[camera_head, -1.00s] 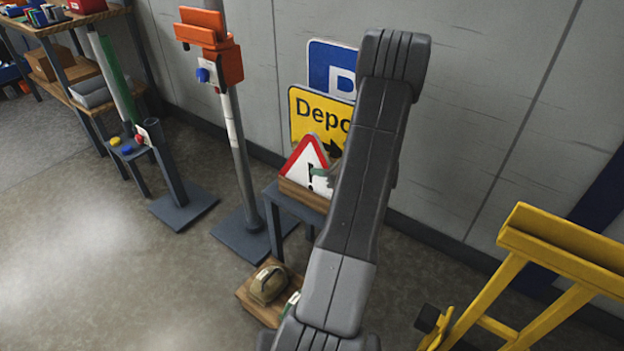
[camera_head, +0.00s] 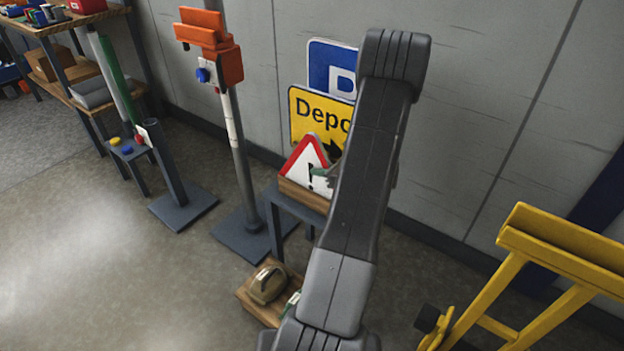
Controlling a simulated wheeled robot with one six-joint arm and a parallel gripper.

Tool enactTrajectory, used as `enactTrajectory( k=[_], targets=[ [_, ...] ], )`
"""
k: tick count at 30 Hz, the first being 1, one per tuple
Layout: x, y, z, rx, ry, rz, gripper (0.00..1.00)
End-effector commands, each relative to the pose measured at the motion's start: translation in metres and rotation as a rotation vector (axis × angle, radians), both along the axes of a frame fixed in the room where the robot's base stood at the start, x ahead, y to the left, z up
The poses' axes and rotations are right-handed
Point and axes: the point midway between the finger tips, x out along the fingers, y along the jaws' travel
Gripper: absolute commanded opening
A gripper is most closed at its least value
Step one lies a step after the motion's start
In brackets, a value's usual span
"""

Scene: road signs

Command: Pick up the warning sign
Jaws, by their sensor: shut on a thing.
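The warning sign (camera_head: 300,163) is a white triangle with a red border and a black exclamation mark. It stands upright in a wooden holder (camera_head: 303,194) on a small grey table, in front of a yellow "Depo..." sign. My gripper (camera_head: 326,172) is at the right side of the warning sign, shut on it. My own arm hides most of the gripper and part of the sign's right side.
The yellow sign (camera_head: 313,112) and a blue parking sign (camera_head: 330,68) stand close behind. A grey post with an orange box (camera_head: 228,66) is to the left. A yellow frame (camera_head: 560,250) stands at the right. A wooden tray with items (camera_head: 268,285) lies below.

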Motion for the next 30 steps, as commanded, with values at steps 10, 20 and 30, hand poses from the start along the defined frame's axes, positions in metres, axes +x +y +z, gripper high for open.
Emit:
enactTrajectory(
  k=[10, 20, 30],
  targets=[
    [0.001, 0.0, 0.001, 0.001, -0.002, -0.001, 0.0],
    [0.001, 0.0, 0.043, -0.001, -0.007, 0.001, 0.0],
    [0.0, 0.0, 0.096, 0.0, -0.003, 0.001, 0.0]
  ],
)
